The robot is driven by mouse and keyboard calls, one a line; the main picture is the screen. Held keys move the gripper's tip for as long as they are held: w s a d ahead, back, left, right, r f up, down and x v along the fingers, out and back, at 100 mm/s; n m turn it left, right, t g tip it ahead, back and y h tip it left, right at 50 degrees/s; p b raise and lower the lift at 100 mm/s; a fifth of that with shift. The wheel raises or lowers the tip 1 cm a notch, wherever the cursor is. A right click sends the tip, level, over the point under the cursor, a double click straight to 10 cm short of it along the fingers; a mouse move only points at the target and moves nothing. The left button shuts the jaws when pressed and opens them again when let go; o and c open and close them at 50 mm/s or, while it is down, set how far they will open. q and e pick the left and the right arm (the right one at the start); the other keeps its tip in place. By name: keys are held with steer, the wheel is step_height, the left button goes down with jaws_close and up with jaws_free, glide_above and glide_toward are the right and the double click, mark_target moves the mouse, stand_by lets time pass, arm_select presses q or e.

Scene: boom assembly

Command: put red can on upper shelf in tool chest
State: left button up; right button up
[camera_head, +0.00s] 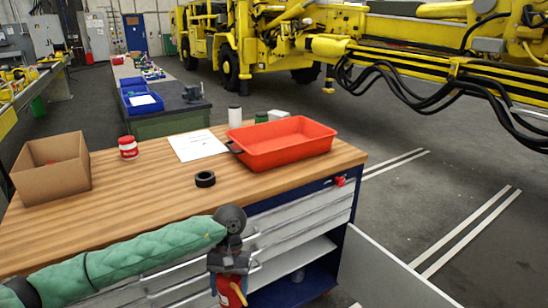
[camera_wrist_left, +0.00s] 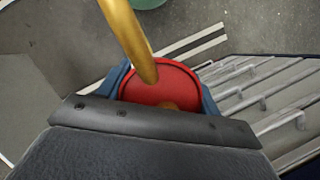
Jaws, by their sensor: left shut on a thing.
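My left gripper (camera_head: 229,268) is shut on the red can (camera_head: 229,293), in front of the tool chest (camera_head: 300,222). The can hangs below the gripper and its lower end is cut off by the picture edge. In the left wrist view the red can (camera_wrist_left: 165,84) sits between the blue fingers, with a curved golden spout or handle across it. The chest has grey drawers above an open blue shelf space (camera_head: 285,291), with a pale shelf (camera_head: 300,262) in it. The gripper is outside this opening, to its left. My right gripper is not in view.
On the wooden top stand a cardboard box (camera_head: 50,185), a red-and-white jar (camera_head: 128,148), a black ring (camera_head: 205,179), and a red tray (camera_head: 282,150). A grey open door panel (camera_head: 385,270) juts out at the chest's right. Drawer handles protrude near the gripper. Floor to the right is clear.

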arm_select(q)
steer(key=a+n, duration=0.1)
steer(key=a, duration=0.7)
steer(key=shift+w+a+f, duration=0.2)
steer(key=shift+w+f, duration=0.1)
steer(key=shift+w, duration=0.15)
